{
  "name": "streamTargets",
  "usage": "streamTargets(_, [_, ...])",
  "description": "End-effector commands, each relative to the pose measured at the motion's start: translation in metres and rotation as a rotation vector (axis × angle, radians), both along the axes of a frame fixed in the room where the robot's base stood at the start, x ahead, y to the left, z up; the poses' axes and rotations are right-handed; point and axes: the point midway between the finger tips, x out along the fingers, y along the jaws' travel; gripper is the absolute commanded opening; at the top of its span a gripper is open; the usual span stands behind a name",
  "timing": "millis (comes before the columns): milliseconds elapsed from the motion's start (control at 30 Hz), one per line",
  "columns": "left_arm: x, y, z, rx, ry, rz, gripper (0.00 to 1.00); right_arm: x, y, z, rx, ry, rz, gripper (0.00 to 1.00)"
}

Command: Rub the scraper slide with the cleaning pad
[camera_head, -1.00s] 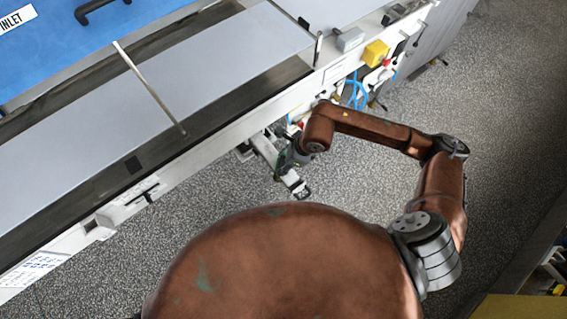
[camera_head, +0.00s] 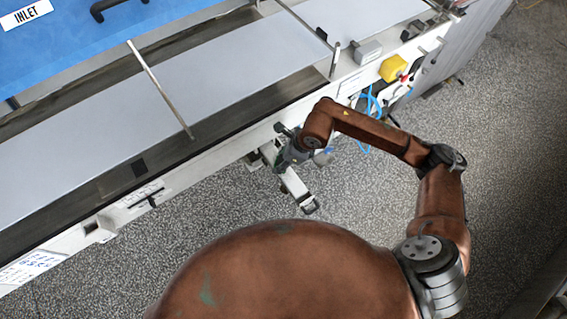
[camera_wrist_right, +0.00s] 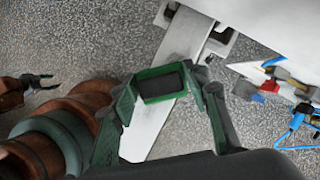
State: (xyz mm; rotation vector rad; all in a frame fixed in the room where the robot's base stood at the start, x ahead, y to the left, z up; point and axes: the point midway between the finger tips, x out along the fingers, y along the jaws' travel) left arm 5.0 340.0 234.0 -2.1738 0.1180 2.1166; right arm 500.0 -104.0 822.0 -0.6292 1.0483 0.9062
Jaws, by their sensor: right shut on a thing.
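My right gripper (camera_head: 292,155) is low beside the machine's near side in the head view. In the right wrist view its green and dark fingers (camera_wrist_right: 164,86) are shut on a dark block with a green rim, which looks like the cleaning pad (camera_wrist_right: 163,81). A pale metal bar (camera_wrist_right: 186,50) with dark smudges, probably the scraper slide, runs beneath the pad; its outer part also shows in the head view (camera_head: 294,184). I cannot tell whether pad and bar touch. My left gripper (camera_wrist_right: 42,82) shows at the left of the wrist view, fingers apart and empty.
The long machine (camera_head: 225,150) fills the upper left, with a grey belt (camera_head: 90,135) and upright rods. A yellow switch box (camera_head: 394,68) and blue hoses (camera_head: 372,103) are right of my gripper. Open speckled floor (camera_head: 500,130) lies on the right.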

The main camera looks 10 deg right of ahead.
Motion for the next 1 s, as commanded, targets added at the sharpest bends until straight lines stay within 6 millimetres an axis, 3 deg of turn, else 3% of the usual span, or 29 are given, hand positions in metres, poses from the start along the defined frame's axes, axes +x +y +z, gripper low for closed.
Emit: streamTargets(1000, [-0.011, 0.0, -0.029, 0.0, 0.018, 0.0, 0.4, 0.061, 0.022, -0.003, -0.001, 0.0, -0.001, 0.04])
